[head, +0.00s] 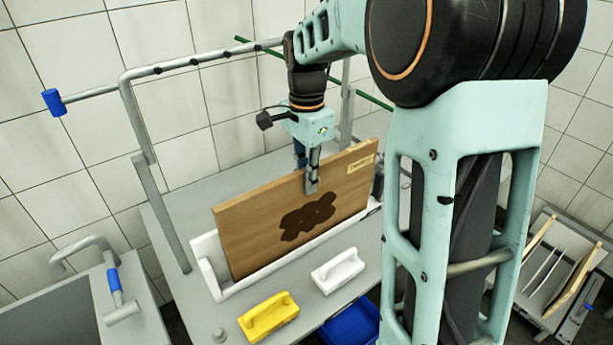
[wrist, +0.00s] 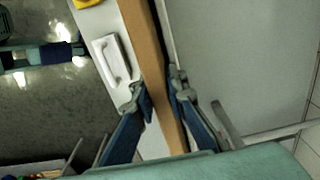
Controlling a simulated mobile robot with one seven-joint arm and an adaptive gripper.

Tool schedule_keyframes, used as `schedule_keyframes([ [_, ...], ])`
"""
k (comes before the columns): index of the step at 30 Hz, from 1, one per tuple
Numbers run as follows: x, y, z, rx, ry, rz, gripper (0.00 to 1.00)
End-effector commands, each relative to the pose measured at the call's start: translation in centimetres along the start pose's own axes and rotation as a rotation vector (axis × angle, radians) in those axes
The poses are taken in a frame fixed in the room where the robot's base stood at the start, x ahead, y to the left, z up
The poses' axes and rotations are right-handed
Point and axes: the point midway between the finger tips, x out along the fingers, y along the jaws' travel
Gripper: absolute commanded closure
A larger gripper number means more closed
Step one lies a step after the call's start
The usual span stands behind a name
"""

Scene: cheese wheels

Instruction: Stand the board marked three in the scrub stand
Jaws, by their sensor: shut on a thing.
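A wooden board (head: 260,225) with a dark stain on its face stands on its long edge, nearly upright. A small pale label is at its upper right corner; I cannot read it clearly. Its lower edge is in the white scrub stand (head: 209,272), behind the stand's front rail; whether it rests on the bottom is hidden. My gripper (head: 311,185) is shut on the board's top edge, one finger on each face. In the wrist view, the board (wrist: 147,45) runs as a brown strip between the blue fingers of my gripper (wrist: 160,92).
A yellow brush (head: 268,317) and a white brush (head: 337,270) lie on the grey table in front of the stand. A blue bin (head: 350,325) is below. A rack with several boards (head: 575,285) stands at the right. Metal pipework (head: 155,190) rises behind and left of the stand.

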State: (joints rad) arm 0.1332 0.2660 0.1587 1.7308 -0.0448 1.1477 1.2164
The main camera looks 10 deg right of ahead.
Motion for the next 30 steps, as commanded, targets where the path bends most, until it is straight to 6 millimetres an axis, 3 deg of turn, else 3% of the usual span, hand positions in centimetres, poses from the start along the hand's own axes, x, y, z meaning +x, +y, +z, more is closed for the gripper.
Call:
schedule_keyframes([
  [6, -0.1, -0.1, 0.0, 0.0, 0.001, -0.003, 1.0],
  [7, -0.1, -0.1, 0.0, 0.0, 0.001, -0.003, 0.86],
  [12, -0.1, -0.1, 0.0, 0.0, 0.001, -0.002, 0.68],
  [23, -0.3, 0.0, 0.0, 0.0, 0.0, 0.0, 0.67],
  [30, -4.5, -0.1, 0.0, 0.0, 0.003, -0.005, 0.67],
])
